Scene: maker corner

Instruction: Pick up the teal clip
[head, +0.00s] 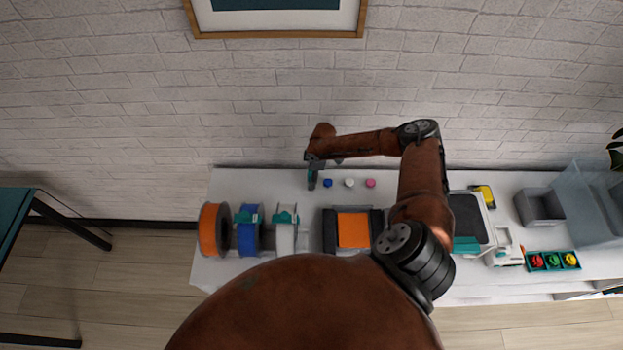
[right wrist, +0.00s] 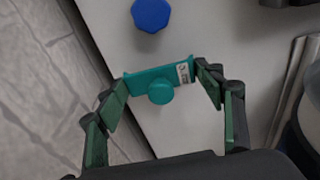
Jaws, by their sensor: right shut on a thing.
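The teal clip (right wrist: 145,80) is a flat bar with a round knob and a small white label at one end. In the right wrist view my right gripper (right wrist: 163,76) has one finger at each end of it and is shut on it. In the head view my right gripper (head: 315,166) is at the back of the white table, left of a blue knob. The clip's height above the table is hard to tell. Two other teal clips sit on the blue spool (head: 248,238) and the white spool (head: 285,238). My left gripper is not in view.
A blue knob (right wrist: 151,14), a white knob (head: 350,182) and a pink knob (head: 370,183) stand in a row on the white table (head: 290,185). An orange spool (head: 211,230) is at the left. A grey bin (head: 540,206) is at the right. The brick wall is close behind.

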